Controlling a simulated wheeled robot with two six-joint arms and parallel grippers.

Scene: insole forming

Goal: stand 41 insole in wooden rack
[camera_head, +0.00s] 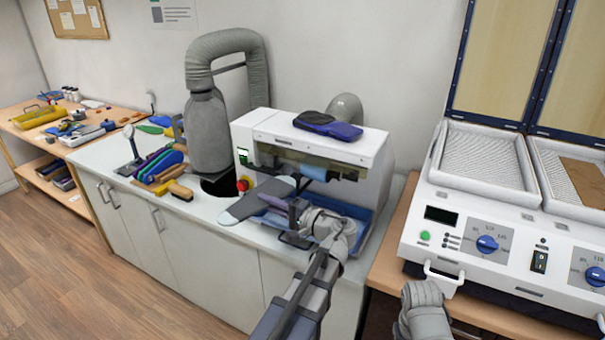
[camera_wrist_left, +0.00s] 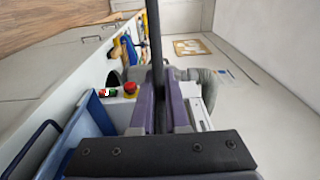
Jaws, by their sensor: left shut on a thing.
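My left gripper (camera_head: 290,213) is shut on a flat grey insole (camera_head: 250,205) and holds it in front of the white machine, above the counter. In the left wrist view, the gripper's two purple-grey fingers (camera_wrist_left: 160,112) pinch the insole, which shows edge-on as a dark strip (camera_wrist_left: 155,40). A size number on it cannot be read. A rack with several coloured upright pieces (camera_head: 163,163) stands on the counter to the left; its frame is mostly hidden. Of my right arm, only a grey link shows at the bottom; its fingers are out of sight.
A wooden-handled brush (camera_head: 181,192) lies near the rack. A grey hose (camera_head: 225,42) rises behind. A two-bay heater (camera_head: 460,215) stands at right.

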